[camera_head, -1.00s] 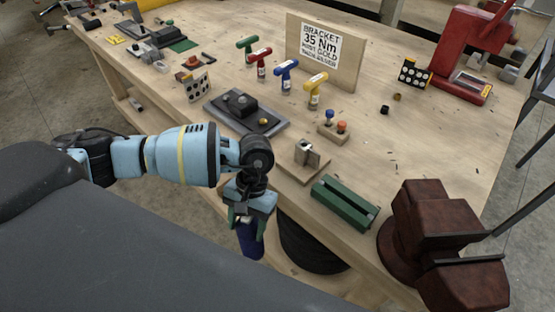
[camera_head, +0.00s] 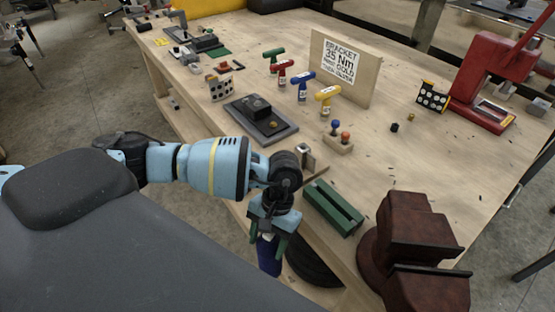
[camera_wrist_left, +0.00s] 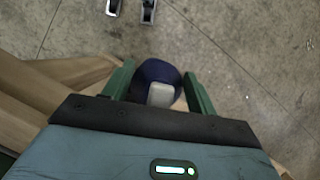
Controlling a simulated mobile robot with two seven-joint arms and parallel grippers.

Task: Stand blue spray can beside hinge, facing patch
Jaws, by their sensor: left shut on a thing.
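My left gripper (camera_head: 270,236) points down off the bench's near edge, its green fingers shut on the dark blue spray can (camera_head: 268,256). The can hangs upright below the bench top's level, its upper part hidden by the gripper. In the left wrist view the can (camera_wrist_left: 152,70) is between the two fingers, with a pale grey block on it. A small metal piece (camera_head: 305,154) on a wooden base, possibly the hinge, sits near the bench edge, partly hidden by my arm. I cannot make out which thing is the patch. My right gripper is not in view.
A green V-shaped block (camera_head: 334,207) and a dark red vise (camera_head: 415,245) stand along the near edge. A dark plate (camera_head: 262,126), coloured T-handles (camera_head: 303,84) and a sign board (camera_head: 346,66) lie farther back. The bench's right middle (camera_head: 415,165) is mostly clear.

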